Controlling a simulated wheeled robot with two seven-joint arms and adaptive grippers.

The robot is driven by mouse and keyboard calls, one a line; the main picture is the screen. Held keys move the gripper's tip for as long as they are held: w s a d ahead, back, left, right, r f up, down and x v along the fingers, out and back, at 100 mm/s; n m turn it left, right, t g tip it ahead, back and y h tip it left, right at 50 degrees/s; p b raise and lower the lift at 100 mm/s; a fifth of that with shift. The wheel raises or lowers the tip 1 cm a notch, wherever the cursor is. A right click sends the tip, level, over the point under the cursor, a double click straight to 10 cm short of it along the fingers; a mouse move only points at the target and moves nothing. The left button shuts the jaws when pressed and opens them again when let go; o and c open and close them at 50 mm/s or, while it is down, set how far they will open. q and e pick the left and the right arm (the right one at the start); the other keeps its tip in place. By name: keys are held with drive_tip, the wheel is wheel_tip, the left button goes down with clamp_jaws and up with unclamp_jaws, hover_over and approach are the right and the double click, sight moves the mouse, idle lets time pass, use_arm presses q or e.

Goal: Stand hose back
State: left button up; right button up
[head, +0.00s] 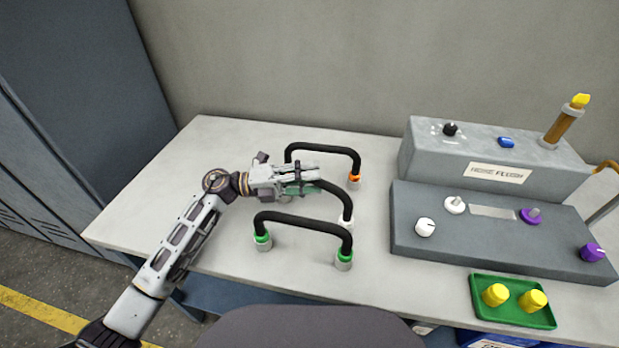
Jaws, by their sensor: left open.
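Three black bent hoses stand like arches on the light table (180,170). The back hose (325,147) shows an orange end at its right foot. The middle hose (341,197) shows a white right end, and its left part is hidden by my gripper. The front hose (300,222) has green collars at both feet. My left gripper (312,181) is open, its fingers pointing right, at the middle hose and between the back and front hoses. I cannot tell whether it touches a hose. My right gripper is not in view.
A grey stepped console (480,240) with knobs stands at the right. A green tray (513,318) with two yellow caps (495,294) lies at the front right. An amber cylinder with a yellow top (563,122) stands on the console. The table's left part is clear.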

use_arm(q)
drive_tip(key=shift+r, duration=0.1)
drive_tip(key=shift+a, duration=0.15)
drive_tip(key=a+f+b, duration=0.1)
drive_tip(key=a, duration=1)
drive_tip(key=shift+s+a+f, duration=0.2)
drive_tip(key=shift+s+a, duration=0.05)
drive_tip(key=shift+a, duration=0.05)
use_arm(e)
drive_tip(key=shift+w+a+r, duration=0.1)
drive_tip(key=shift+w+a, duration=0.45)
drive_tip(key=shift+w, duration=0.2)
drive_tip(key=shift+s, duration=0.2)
use_arm(q)
drive_tip(key=shift+r, duration=0.1)
